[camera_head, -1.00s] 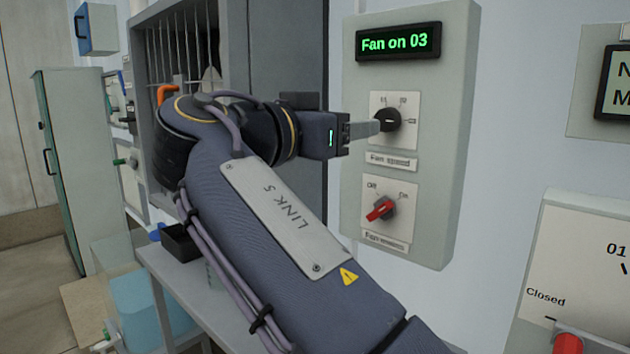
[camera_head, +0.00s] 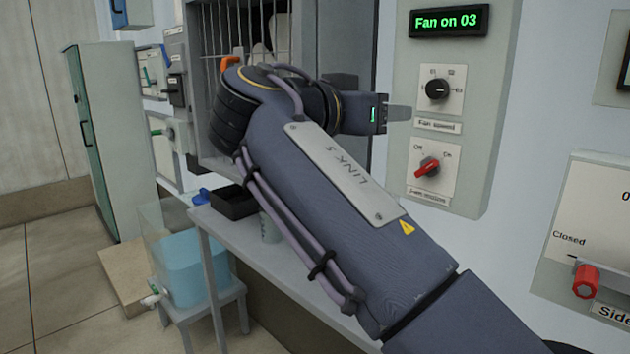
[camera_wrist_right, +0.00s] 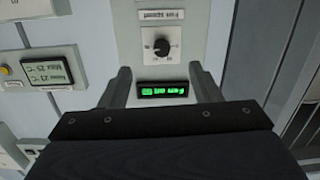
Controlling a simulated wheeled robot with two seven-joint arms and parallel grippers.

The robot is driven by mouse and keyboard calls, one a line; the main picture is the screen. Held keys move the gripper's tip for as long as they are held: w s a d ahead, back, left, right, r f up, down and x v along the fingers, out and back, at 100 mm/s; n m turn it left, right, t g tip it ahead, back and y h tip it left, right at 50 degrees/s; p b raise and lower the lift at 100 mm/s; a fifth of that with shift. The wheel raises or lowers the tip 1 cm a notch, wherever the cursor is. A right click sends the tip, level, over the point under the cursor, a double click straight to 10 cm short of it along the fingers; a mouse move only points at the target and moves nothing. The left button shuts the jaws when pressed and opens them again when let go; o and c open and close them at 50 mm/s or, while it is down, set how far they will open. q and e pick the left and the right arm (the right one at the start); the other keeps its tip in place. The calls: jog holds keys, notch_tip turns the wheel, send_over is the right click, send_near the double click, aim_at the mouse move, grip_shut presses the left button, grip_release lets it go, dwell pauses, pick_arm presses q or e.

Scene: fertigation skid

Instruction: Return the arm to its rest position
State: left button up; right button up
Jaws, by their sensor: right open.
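My right gripper (camera_head: 398,113) is in front of the grey fan panel (camera_head: 480,150), left of the black fan speed knob (camera_head: 438,88) and apart from it. In the wrist view the right gripper (camera_wrist_right: 160,68) has its two fingers spread with nothing between them; the fan speed knob (camera_wrist_right: 162,47) shows beyond the tips. My right arm (camera_head: 330,200) comes in from the lower right, bent at the wrist. The display (camera_head: 448,21) reads "Fan on 03". A red switch (camera_head: 427,167) sits below the knob. My left gripper is not in view.
A grey bench (camera_head: 275,270) with a black tray (camera_head: 234,203) lies below my arm. A barred cabinet (camera_head: 225,30) stands behind it. A clear tank (camera_head: 188,262) of blue liquid sits lower left. A red knob (camera_head: 586,282) is on the right-hand panel.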

jog(key=d+f+n+g+y, duration=0.5)
jog(key=d+f+y, duration=0.2)
jog(key=d+f, duration=1.25)
jog(key=s+a+f+n+g+y, duration=0.1)
jog(key=s+a+f+y, duration=0.25)
jog(key=s+f, duration=0.9)
jog(key=s+a+f+n+y, duration=0.1)
jog(key=s+a+f+y, duration=0.3)
jog(key=s+f, duration=0.8)
notch_tip(320, 180, up, 23)
jog(key=s+y+p, duration=0.1)
jog(key=s+p, duration=0.1)
jog(key=p, duration=2)
jog(key=shift+d+f, duration=0.1)
